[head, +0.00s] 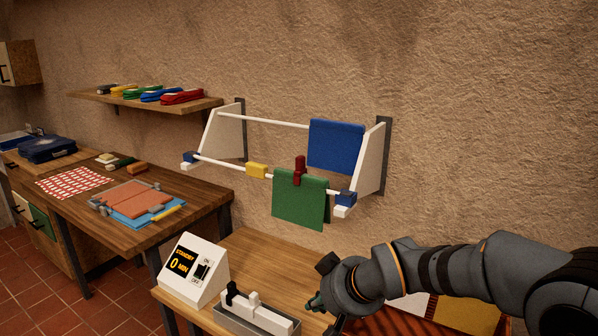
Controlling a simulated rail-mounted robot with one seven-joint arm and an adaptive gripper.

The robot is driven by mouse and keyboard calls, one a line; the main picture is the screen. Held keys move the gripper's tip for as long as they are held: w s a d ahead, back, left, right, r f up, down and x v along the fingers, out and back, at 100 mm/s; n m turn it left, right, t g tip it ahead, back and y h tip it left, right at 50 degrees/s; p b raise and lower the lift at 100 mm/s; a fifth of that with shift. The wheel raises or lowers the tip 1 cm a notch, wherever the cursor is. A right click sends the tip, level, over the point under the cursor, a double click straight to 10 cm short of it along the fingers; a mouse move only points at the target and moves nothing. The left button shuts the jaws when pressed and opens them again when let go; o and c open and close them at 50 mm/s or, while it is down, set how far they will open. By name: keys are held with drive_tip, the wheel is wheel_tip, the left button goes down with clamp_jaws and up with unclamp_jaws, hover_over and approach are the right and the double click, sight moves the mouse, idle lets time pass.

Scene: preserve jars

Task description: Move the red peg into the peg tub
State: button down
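The red peg (299,168) stands upright on the front rail of the white drying rack (265,121), at the top edge of a hanging green cloth (299,200). A grey open-topped container (232,320) on the near table holds white pieces and a black upright piece; I cannot tell for sure whether it is the peg tub. My gripper (318,302) is low over the near table, right of this container and well below the red peg. It points away from the camera, and its fingers are mostly hidden by my wrist. The red peg is apart from it.
A yellow block (257,171) and a blue cloth (336,146) are on the rack. A white timer box (193,271) reading "STANDBY 0 MIN" stands left of the grey container. A shelf (150,102) with folded cloths and a wooden bench (200,208) are at the left.

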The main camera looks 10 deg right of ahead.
drive_tip(key=c, duration=1.4)
unclamp_jaws()
drive_tip(key=shift+o, duration=0.2)
